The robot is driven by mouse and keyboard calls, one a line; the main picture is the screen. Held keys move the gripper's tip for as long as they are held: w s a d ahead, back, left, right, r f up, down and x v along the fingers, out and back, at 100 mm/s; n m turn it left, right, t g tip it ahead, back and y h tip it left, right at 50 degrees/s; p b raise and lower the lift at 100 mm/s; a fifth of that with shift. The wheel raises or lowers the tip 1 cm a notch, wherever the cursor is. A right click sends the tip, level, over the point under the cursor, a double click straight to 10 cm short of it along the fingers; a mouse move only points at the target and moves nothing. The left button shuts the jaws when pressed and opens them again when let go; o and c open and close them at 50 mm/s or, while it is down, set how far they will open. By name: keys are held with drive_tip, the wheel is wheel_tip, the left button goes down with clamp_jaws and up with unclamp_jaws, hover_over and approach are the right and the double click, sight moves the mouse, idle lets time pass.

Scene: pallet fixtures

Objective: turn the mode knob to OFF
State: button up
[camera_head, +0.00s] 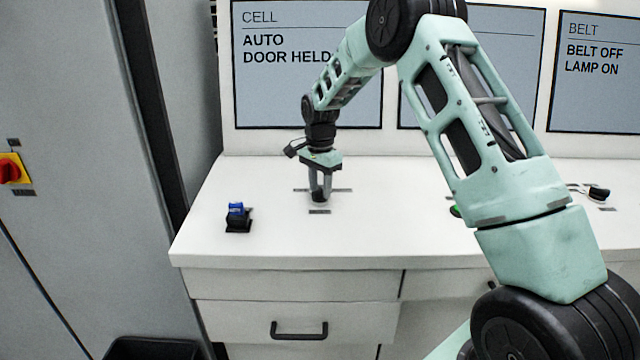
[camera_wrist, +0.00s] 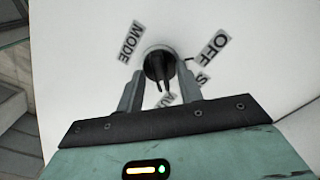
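The mode knob (camera_wrist: 158,62) is a round black knob with a raised dark grip on the white bench top. Small labels surround it: MODE (camera_wrist: 131,41), OFF (camera_wrist: 208,47) and two partly hidden ones. My gripper (camera_wrist: 160,76) points down over the knob, with one finger on each side of it. Which label the knob points to is unclear.
A blue-topped switch on a black base (camera_head: 238,217) stands left on the bench (camera_head: 270,240). A screen (camera_head: 300,85) behind reads AUTO, DOOR HELD. A red rotary switch (camera_head: 10,170) is on the left cabinet. A green item (camera_head: 455,211) is partly behind my arm; a black-ended lever (camera_head: 598,194) is right.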

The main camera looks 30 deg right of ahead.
clamp_jaws()
drive_tip(key=shift+n, duration=0.3)
drive_tip(key=n, duration=0.3)
drive_tip(key=shift+n, duration=0.3)
drive_tip(key=n, duration=0.4)
drive_tip(key=shift+n+b, duration=0.3)
drive_tip(key=shift+b, duration=0.05)
drive_tip(key=n, duration=0.4)
drive_tip(key=shift+w+n, duration=0.1)
drive_tip(key=shift+n, duration=2.4)
